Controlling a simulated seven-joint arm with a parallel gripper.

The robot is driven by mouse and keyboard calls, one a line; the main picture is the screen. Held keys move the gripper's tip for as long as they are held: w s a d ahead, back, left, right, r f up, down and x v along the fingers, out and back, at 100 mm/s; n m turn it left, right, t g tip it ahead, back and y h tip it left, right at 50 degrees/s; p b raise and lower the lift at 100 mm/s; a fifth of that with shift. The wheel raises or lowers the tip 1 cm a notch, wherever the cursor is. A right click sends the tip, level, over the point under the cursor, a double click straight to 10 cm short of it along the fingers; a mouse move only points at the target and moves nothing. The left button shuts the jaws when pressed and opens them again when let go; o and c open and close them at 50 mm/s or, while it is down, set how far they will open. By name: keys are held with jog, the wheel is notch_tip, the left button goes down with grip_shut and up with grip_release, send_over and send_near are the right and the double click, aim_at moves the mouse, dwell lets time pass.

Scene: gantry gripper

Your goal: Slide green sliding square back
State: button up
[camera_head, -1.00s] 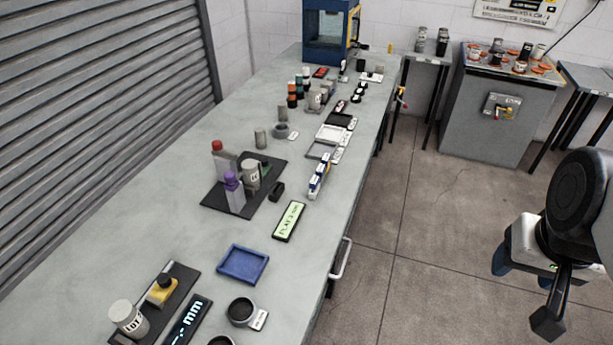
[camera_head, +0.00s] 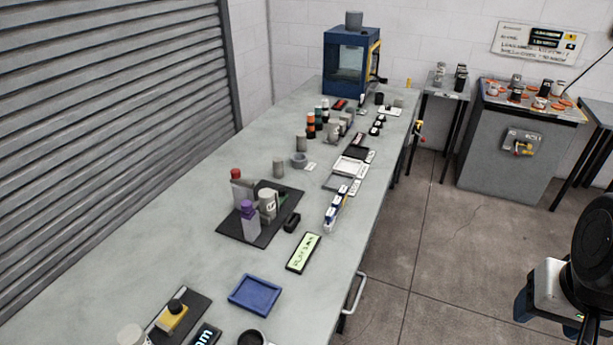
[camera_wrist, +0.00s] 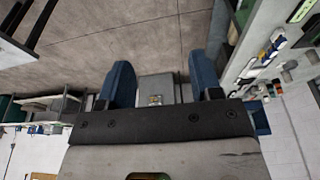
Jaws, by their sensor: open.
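I cannot pick out a green sliding square for certain in either view. A balance-like blue case (camera_head: 352,60) with clear panes stands at the far end of the long grey bench (camera_head: 190,215). My gripper (camera_wrist: 158,78) shows in the wrist view with its two blue fingers apart and nothing between them. In the head view my gripper is at the lower right, off the bench and over the floor, partly cut by the frame edge.
A dark mat (camera_head: 290,208) with bottles, a blue tray (camera_head: 255,294) and a green-lit display (camera_head: 303,253) lie on the bench. A grey cabinet (camera_head: 500,155) with orange rings on top stands at the back right. The floor (camera_head: 440,240) between is clear.

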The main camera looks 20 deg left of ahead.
dwell(0.4)
jog(key=w+a+r, duration=0.2)
jog(key=w+a, duration=0.2)
jog(key=w, duration=0.4)
jog(key=w+a+r, duration=0.1)
jog(key=w+a, duration=0.4)
jog(key=w, duration=0.3)
jog(key=w+a+f+n+g, duration=0.1)
jog(key=w+a+f, duration=0.2)
jog(key=w+a, duration=0.7)
jog(key=w+a+f+n+g, duration=0.1)
jog(key=w+a+f, duration=0.2)
jog(key=w+a, duration=0.75)
jog(key=shift+g, duration=0.3)
jog(key=w+a+f, duration=0.1)
jog(key=a+f, duration=0.4)
jog(key=a, duration=0.6)
jog(key=w+a+f, duration=0.1)
jog(key=a+f, duration=0.5)
jog(key=a, duration=0.5)
jog(key=w+a+f, duration=0.1)
jog(key=a+f, duration=0.5)
jog(key=a, duration=0.5)
jog(key=shift+f, duration=0.1)
